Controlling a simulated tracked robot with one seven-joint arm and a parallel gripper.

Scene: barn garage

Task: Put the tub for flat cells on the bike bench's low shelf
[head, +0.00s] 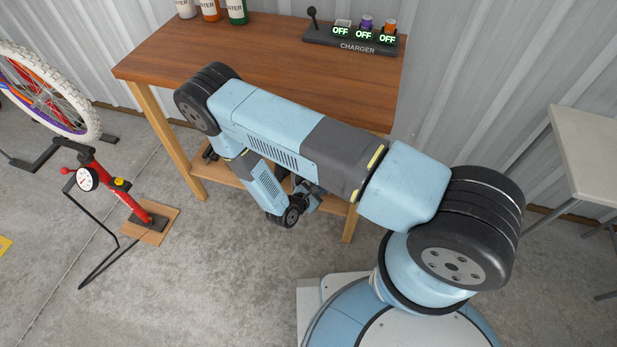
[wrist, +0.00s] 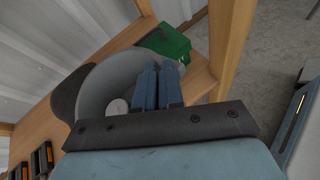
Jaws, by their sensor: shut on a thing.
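The tub (wrist: 92,80) is a round grey bowl in the wrist view, with a small pale disc (wrist: 117,107) inside it. My gripper (wrist: 158,72) is shut on the tub's wall at its right side, its blue fingers close together. The tub is over the wooden low shelf (wrist: 201,80); I cannot tell whether it touches it. In the head view the bench's low shelf (head: 232,181) shows under the bike bench (head: 270,70). My arm reaches in there and hides the tub and most of the gripper.
A green box (wrist: 168,42) is on the shelf close beyond the fingers. A bench leg (wrist: 230,45) rises at the right. Dark items with orange parts (wrist: 42,158) are at lower left. A charger (head: 350,38) and bottles (head: 210,10) stand on the bench top. A bike stand (head: 115,185) is left.

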